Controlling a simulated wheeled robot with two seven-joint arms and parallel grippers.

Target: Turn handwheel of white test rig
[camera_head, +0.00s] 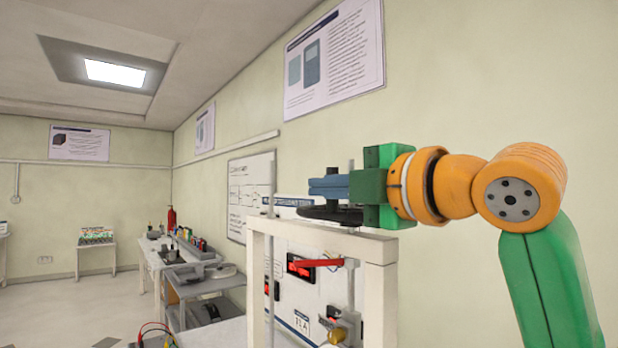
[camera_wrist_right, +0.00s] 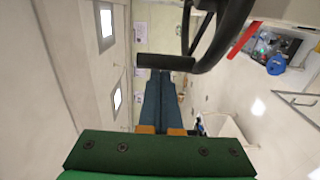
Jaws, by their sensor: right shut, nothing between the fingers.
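The white test rig (camera_head: 381,290) stands right of centre in the head view, with a panel behind its upright frame. Its black handwheel (camera_head: 345,216) lies flat near the top of the frame, partly behind my gripper. The wheel rim also shows at the top of the right wrist view (camera_wrist_right: 229,36), with its dark handle (camera_wrist_right: 165,62) across the fingertips. My right gripper (camera_head: 312,186) is shut, with blue fingers together and nothing between them. The fingers overlap the upright handle in the head view; whether they touch it I cannot tell. My left gripper is not in view.
A red bar (camera_head: 318,262) sits below the wheel at the rig. The wall runs close behind the rig. A bench (camera_head: 160,258) with tools and a grey cart (camera_head: 205,287) stand to the left. Open floor (camera_head: 60,310) lies at far left.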

